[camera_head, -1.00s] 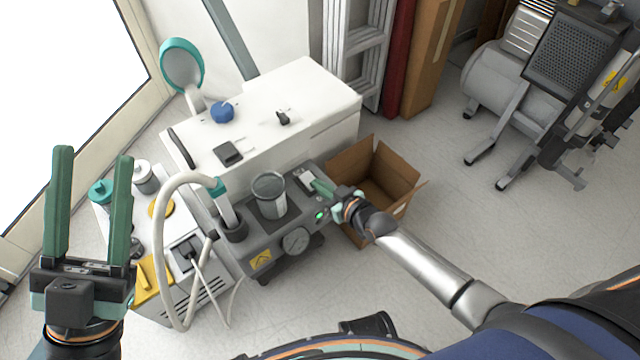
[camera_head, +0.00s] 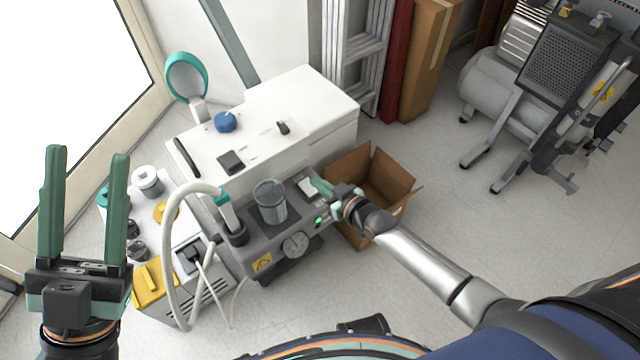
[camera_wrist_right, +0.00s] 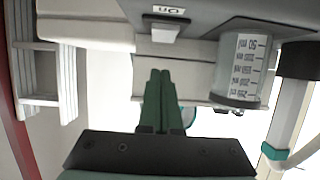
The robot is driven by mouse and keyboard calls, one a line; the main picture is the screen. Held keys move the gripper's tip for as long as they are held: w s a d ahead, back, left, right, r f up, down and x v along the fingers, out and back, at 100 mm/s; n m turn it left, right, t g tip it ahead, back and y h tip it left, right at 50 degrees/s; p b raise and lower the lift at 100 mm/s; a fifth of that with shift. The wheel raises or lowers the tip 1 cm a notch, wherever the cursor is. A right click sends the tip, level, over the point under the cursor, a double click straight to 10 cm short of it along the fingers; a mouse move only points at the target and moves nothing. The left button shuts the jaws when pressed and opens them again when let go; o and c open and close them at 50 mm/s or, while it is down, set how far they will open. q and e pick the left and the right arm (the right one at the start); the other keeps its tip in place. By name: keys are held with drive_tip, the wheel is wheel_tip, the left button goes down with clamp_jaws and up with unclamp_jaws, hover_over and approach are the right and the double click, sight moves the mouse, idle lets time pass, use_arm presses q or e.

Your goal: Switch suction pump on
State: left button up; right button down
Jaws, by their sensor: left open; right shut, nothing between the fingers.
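The suction pump (camera_head: 290,215) is a dark grey unit with a clear jar (camera_head: 270,203), a round gauge (camera_head: 295,244) and a glowing green light (camera_head: 319,220). In the right wrist view, a pale switch (camera_wrist_right: 165,32) sits on its panel beside an upside-down "On" label (camera_wrist_right: 168,10). My right gripper (camera_head: 318,187) is shut and empty at the pump's right end. Its green fingertips (camera_wrist_right: 160,72) appear below the switch in the wrist view; I cannot tell whether they touch anything. My left gripper (camera_head: 86,152) is open, empty and raised at the left.
A white cabinet unit (camera_head: 315,105) stands behind the pump. An open cardboard box (camera_head: 395,170) is right of it. A hose (camera_head: 170,250) arches at the left beside a white unit with a yellow part (camera_head: 150,285). A compressor (camera_head: 500,85) stands far right; floor between is clear.

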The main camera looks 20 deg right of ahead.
drive_tip(key=shift+s+r+p, duration=0.25)
drive_tip(key=shift+r+p, duration=0.3)
drive_tip(key=shift+r, duration=0.45)
use_arm(q)
drive_tip(key=shift+w+a+f+n+t+y+p, duration=0.1)
drive_tip(key=shift+w+a+f+n+y+p, duration=0.1)
drive_tip(key=shift+w+n+y+p, duration=0.5)
drive_tip(key=shift+w+a+f+n+t+y+p, duration=0.15)
drive_tip(key=shift+w+n+y, duration=0.3)
drive_tip(key=shift+y, duration=0.65)
drive_tip(key=shift+w+a+f+n+t+y+p, duration=0.1)
drive_tip(key=shift+w+a+f+n+y+p, duration=0.2)
drive_tip(key=shift+w+n+y, duration=0.45)
use_arm(e)
drive_tip(key=s+d, duration=0.3)
drive_tip(key=s, duration=0.6)
drive_tip(key=shift+d+r, duration=0.15)
drive_tip(key=shift+d, duration=0.05)
use_arm(q)
drive_tip(key=shift+s+d+r, duration=0.1)
drive_tip(key=shift+s+r, duration=0.05)
